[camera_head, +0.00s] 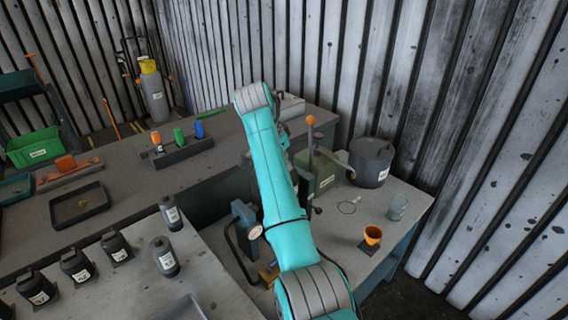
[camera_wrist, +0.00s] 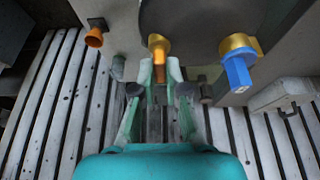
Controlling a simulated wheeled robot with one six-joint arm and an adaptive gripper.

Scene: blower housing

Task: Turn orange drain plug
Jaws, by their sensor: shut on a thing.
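The orange drain plug (camera_wrist: 159,54) shows in the wrist view at the top middle, in a brass fitting (camera_wrist: 158,40) at the edge of a large dark housing (camera_wrist: 195,22). My gripper (camera_wrist: 160,72) has its fingertips on either side of the orange plug and is shut on it. A blue plug (camera_wrist: 237,72) in a second brass fitting sits to the right, apart from my gripper. In the head view my teal arm hides the gripper and the orange plug.
An orange-topped lever (camera_head: 310,140) stands beside my arm. Several dark bottles (camera_head: 163,257) stand on the near left table.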

